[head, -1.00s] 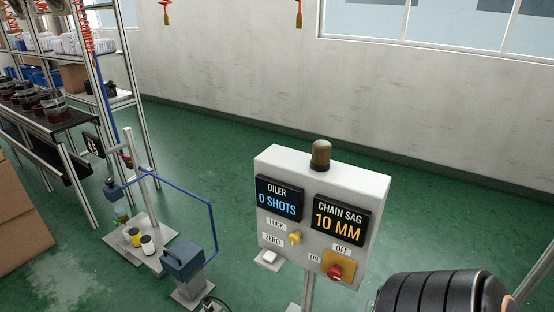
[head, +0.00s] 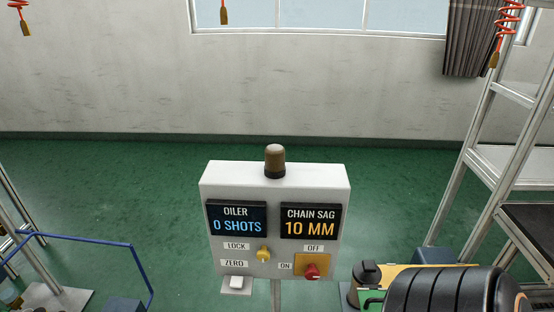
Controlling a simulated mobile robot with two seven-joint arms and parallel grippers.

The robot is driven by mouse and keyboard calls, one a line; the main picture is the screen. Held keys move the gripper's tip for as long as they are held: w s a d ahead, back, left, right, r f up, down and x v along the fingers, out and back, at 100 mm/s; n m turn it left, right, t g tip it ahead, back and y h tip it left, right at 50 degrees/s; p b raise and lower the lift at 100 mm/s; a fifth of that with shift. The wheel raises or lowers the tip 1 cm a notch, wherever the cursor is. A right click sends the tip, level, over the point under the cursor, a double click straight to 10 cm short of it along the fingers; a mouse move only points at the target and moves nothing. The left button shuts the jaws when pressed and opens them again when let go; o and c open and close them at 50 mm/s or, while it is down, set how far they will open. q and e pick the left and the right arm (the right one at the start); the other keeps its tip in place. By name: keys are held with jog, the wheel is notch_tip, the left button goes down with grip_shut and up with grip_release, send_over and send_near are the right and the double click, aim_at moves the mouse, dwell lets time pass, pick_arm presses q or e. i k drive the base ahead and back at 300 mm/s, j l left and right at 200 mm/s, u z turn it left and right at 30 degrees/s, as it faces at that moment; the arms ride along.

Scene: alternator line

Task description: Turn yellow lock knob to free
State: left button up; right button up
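The yellow lock knob (head: 263,254) is on the front of a pale grey control box (head: 275,190), right of the LOCK label (head: 237,246). Its exact turn angle is too small to tell. The OILER display (head: 237,218) reads 0 SHOTS and the CHAIN SAG display (head: 311,221) reads 10 MM. A red knob (head: 312,271) on a yellow plate sits at the lower right, between ON and OFF labels. A white button (head: 236,282) is under the ZERO label. Neither of my grippers shows in the head view.
A brown lamp (head: 275,160) tops the box. A black ribbed cylinder (head: 455,292) fills the lower right, near the box. A blue tube frame (head: 100,242) stands at left, and a metal rack (head: 490,150) at right. Green floor behind the box is clear.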

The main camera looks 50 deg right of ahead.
aim_at(263, 255)
jog(key=i+j+z, duration=0.25)
jog(key=z, duration=0.2)
jog(key=i+j+z, duration=0.15)
jog(key=j+z, duration=0.3)
jog(key=i+j+z, duration=0.2)
jog(key=j+z, duration=0.2)
jog(key=k+j, duration=0.05)
jog(key=j, duration=0.05)
